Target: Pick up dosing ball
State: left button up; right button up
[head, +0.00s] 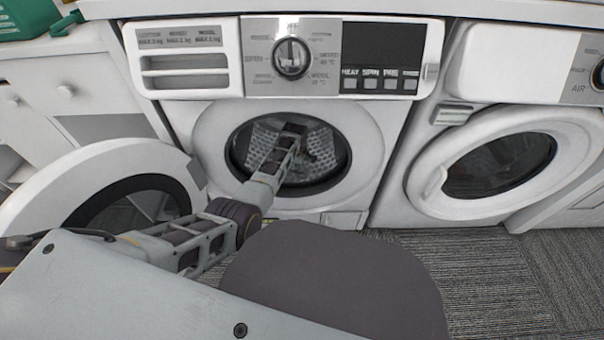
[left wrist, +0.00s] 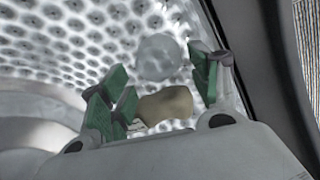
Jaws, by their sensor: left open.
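The dosing ball is a translucent grey sphere (left wrist: 160,57) in the left wrist view. It rests against the perforated drum wall, beyond and between my fingertips. My left gripper (left wrist: 159,78) has green finger pads spread apart, with a gap on either side of the ball; I cannot tell how far in front of it they are. In the head view my left arm reaches through the open door of the washing machine (head: 183,120), and the left gripper (head: 298,138) is inside the drum. The ball cannot be made out there. My right gripper is not in view.
A beige lump (left wrist: 166,106) lies between the fingers, nearer than the ball. The open round door (head: 95,160) stands left of my arm. The drum rim lies close on the right in the wrist view. A second machine (head: 425,180) stands at right, its door closed.

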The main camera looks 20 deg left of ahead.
pick_arm(q)
jog(key=shift+f, duration=0.15)
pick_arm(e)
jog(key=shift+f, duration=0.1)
pick_arm(q)
jog(key=shift+b+x, duration=2.15)
jog(key=shift+x, duration=0.5)
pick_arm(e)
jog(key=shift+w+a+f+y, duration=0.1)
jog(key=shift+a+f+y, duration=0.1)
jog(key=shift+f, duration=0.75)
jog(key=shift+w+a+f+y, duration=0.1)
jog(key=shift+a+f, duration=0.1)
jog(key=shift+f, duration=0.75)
pick_arm(q)
jog(key=shift+c, duration=0.2)
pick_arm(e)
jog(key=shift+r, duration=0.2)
pick_arm(q)
jog(key=c, duration=0.4)
